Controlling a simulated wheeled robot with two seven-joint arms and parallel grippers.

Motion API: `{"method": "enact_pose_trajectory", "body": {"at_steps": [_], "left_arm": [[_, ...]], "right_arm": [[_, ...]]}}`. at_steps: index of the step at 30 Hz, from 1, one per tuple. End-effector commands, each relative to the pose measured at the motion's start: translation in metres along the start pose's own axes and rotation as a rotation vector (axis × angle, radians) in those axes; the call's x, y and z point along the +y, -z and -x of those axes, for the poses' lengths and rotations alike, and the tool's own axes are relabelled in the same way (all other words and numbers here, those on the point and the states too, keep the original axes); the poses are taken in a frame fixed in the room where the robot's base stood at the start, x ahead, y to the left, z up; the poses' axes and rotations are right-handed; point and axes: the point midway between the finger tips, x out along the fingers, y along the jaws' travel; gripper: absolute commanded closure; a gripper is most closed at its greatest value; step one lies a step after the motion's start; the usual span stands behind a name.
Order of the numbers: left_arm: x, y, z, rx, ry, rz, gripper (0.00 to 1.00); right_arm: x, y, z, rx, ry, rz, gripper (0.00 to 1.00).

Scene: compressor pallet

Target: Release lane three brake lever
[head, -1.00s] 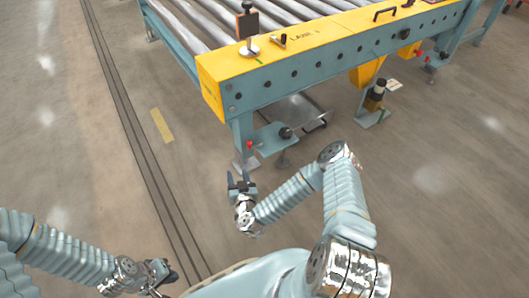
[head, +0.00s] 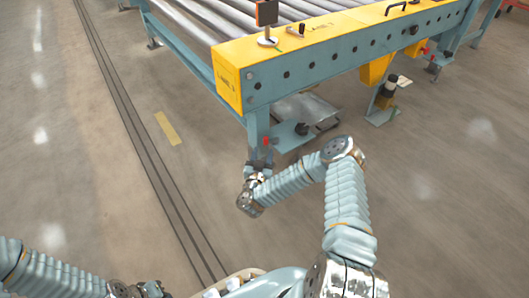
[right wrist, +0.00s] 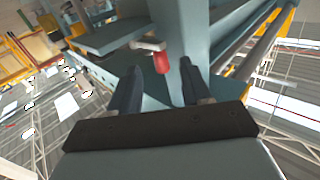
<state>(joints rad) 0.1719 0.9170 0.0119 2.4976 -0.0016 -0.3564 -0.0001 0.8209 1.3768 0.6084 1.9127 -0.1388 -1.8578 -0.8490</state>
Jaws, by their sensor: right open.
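A small red lever handle (head: 266,140) sits low on the near leg of the conveyor (head: 340,58). In the right wrist view the red handle (right wrist: 161,63) hangs from a pale bracket and lines up with the gap between my fingers. My right gripper (head: 259,165) is open just below and beside the leg. Its two dark fingers (right wrist: 158,78) flank the handle in the picture, with no contact visible; the depth is hard to judge. My left gripper (head: 152,290) is at the bottom edge, partly cut off, and its jaws are unclear.
A blue pedal plate (head: 288,137) juts out right of the handle, near the leg. Another red handle (head: 425,50) and a pedal unit (head: 384,103) stand farther right. A yellow top rail (head: 310,45) overhangs. The floor to the left is open.

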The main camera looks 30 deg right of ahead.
Motion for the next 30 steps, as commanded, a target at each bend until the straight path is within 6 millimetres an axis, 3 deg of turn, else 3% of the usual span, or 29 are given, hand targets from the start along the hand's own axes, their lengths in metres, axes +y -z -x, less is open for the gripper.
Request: {"method": "enact_pose_trajectory", "body": {"at_steps": [7, 18, 27, 30], "left_arm": [[-0.003, 0.000, -0.008, 0.002, 0.000, 0.001, 1.00], [-0.003, 0.000, -0.008, 0.003, 0.001, 0.001, 1.00], [-0.003, 0.000, -0.008, 0.003, 0.001, 0.001, 1.00], [-0.003, 0.000, -0.008, 0.003, 0.001, 0.001, 1.00]], "right_arm": [[0.000, 0.000, -0.034, 0.001, 0.000, 0.000, 0.53], [0.000, 0.001, -0.039, 0.000, 0.002, 0.002, 0.54], [-0.001, 0.001, -0.039, 0.000, 0.004, 0.001, 1.00], [-0.001, 0.001, -0.039, 0.000, 0.006, 0.000, 1.00]]}}
